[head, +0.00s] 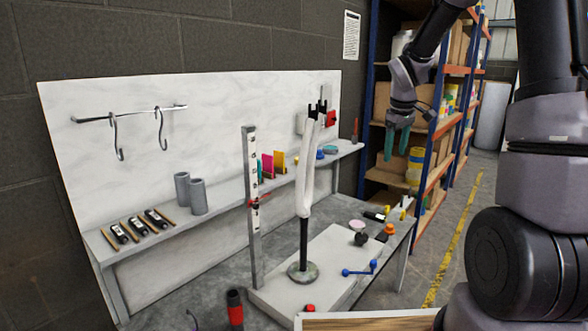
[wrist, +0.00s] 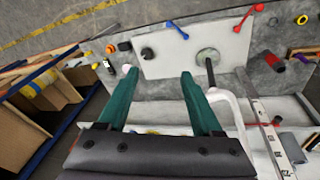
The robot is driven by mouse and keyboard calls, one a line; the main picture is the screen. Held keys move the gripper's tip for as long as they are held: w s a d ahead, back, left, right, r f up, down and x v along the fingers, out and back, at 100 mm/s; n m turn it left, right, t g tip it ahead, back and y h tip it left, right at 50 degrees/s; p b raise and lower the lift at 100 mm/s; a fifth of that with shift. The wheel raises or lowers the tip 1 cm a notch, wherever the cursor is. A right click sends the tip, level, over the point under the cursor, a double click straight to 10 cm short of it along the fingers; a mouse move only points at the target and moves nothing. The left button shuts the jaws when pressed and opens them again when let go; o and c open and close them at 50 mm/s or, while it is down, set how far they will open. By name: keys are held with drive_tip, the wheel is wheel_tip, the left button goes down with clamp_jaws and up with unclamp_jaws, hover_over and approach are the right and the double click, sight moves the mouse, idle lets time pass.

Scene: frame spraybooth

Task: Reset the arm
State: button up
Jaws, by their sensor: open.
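My gripper (head: 399,140) hangs with its green fingers pointing down, at the right of the head view, in front of the blue-framed shelving. In the wrist view my gripper (wrist: 157,78) has its two green fingers well apart, with nothing held between them. Below and beyond the fingers lies the bench with a pale board (wrist: 175,57). A white frame tube (head: 305,170) stands upright on a black post with a round base (head: 303,271). In the wrist view the white tube (wrist: 238,110) passes close to the right finger; I cannot tell whether they touch.
A measuring upright (head: 252,210) stands left of the tube. A back ledge holds grey cylinders (head: 190,193) and coloured plates (head: 273,165). Hooks (head: 162,130) hang on the back panel. A blue double-ended tool (head: 360,269) lies on the board. Shelving (head: 440,70) is behind my arm.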

drive_tip(key=s+a+r+m+t+y, duration=0.1)
drive_tip(key=s+r+m, duration=0.4)
drive_tip(key=s, duration=0.8)
drive_tip(key=s+a+r+m+t+y, duration=0.1)
drive_tip(key=s+a+r+m+t, duration=0.2)
drive_tip(key=s+r, duration=0.7)
drive_tip(key=s+a+m, duration=0.1)
drive_tip(key=s+m, duration=0.1)
drive_tip(key=s, duration=0.2)
drive_tip(key=shift+r+y, duration=0.3)
drive_tip(key=shift+y, duration=0.1)
